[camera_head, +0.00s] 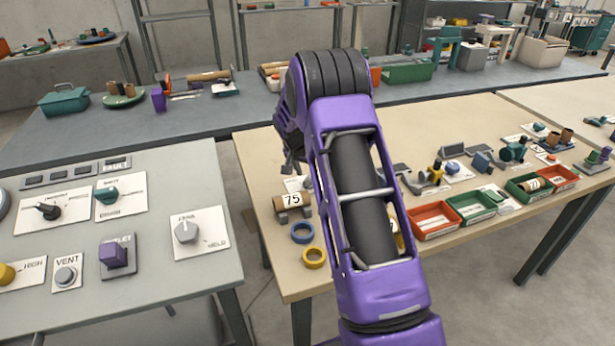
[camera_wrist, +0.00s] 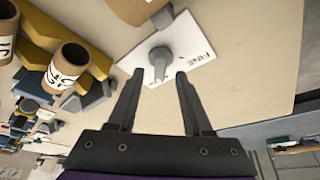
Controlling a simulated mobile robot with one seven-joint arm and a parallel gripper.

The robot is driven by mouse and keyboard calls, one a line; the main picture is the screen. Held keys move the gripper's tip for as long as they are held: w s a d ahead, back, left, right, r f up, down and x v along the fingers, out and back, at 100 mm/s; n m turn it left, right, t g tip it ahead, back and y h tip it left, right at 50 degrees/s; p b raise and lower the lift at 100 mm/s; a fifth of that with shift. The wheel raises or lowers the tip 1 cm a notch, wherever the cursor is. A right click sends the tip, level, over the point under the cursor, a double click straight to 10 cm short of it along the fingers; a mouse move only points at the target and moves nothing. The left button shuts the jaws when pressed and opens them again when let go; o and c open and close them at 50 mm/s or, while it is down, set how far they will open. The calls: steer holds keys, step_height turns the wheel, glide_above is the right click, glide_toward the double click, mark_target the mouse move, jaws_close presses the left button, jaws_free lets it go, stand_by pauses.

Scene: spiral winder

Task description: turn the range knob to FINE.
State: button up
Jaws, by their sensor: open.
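The range knob (camera_wrist: 160,58) is a grey round knob with a raised bar, on a white plate (camera_wrist: 193,62) in the wrist view. The word FINE is printed towards the plate's right side. The knob's bar points down the picture, towards my gripper (camera_wrist: 160,75). My gripper is open, with one fingertip on each side of the bar's near end; I cannot tell whether either touches it. In the head view my gripper (camera_head: 291,167) is small and dark, low over the left part of the beige table, and the knob cannot be made out there.
A roll marked 75 (camera_head: 291,203), a blue ring (camera_head: 302,232) and a yellow ring (camera_head: 314,257) are on the beige table. Cardboard tubes (camera_wrist: 67,66) in holders stand left in the wrist view. A grey panel (camera_head: 150,265) with other knobs is at left.

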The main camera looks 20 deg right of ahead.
steer(key=shift+x, duration=1.35)
jaws_close()
